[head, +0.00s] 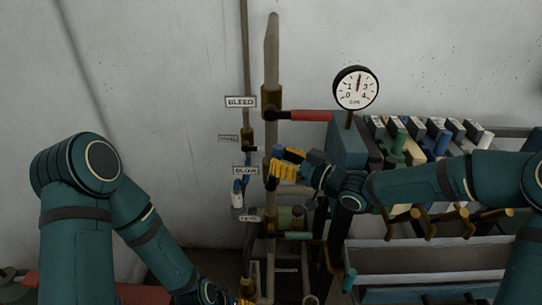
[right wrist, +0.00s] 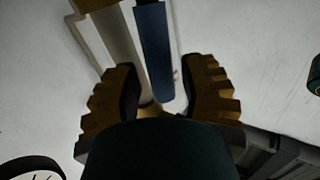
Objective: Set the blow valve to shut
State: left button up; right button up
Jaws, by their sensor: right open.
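The blow valve (head: 270,168) is a brass body on the upright pipe, beside the label BLOW (head: 246,171). Its blue lever (head: 277,150) is mostly covered by my right gripper (head: 287,164) in the head view. In the right wrist view the blue lever (right wrist: 154,45) lies between the two open yellow fingers of the right gripper (right wrist: 160,95), with gaps at both sides. It looks roughly parallel to the pale pipe (right wrist: 112,35) there. My left gripper (head: 243,301) shows only as a yellow bit at the bottom edge; its jaws are hidden.
Above is a red lever (head: 297,115) on the bleed valve (head: 271,99). A round gauge (head: 356,88) stands at upper right. A rack of coloured blocks (head: 420,136) fills the right. A green lever (head: 300,236) sits lower on the pipework.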

jog(key=shift+x, duration=1.8)
